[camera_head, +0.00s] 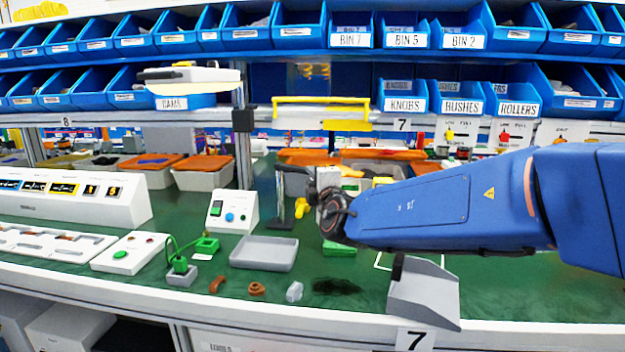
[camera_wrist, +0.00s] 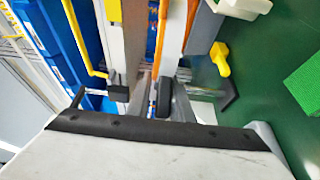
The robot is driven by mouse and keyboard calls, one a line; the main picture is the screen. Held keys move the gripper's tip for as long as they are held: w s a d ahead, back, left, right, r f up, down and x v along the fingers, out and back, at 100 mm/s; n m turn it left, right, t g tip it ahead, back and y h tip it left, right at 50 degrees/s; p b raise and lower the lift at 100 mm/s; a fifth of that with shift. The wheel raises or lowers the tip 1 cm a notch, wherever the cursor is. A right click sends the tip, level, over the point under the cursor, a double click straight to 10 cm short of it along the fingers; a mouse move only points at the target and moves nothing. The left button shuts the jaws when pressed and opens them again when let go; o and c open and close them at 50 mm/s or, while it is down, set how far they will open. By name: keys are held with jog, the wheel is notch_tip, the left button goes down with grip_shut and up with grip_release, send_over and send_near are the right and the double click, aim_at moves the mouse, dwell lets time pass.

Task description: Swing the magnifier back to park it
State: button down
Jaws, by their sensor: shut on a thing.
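My gripper (camera_head: 317,188) is at the end of my blue arm, over the middle of the green bench. It is shut on what looks like the magnifier, but the jaws and the grip point are mostly hidden by my wrist. A grey upright with a dark top piece (camera_head: 291,168) and a dark foot stands just left of my gripper; it appears to be the magnifier's stand. In the wrist view a black piece (camera_wrist: 172,99) lies in line with the stand's dark foot (camera_wrist: 229,91). A pale slab with a black edge fills the bottom of that view. The lens cannot be made out.
A yellow object (camera_head: 301,207) stands close beside the stand. A grey tray (camera_head: 264,253), a button box (camera_head: 232,212) and small parts lie in front. A grey chute (camera_head: 424,293) is at the front edge. A rack post (camera_head: 242,150) rises at the left; bins line the back.

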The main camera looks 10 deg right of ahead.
jog(key=shift+f, duration=0.55)
jog(key=c, duration=1.8)
grip_release()
jog(key=shift+w, duration=0.1)
jog(key=shift+o, duration=0.2)
jog(key=shift+r, duration=0.3)
jog(key=s+d, duration=0.1)
jog(key=s, duration=1.6)
jog(key=shift+s+d, duration=0.2)
jog(key=shift+d, duration=0.05)
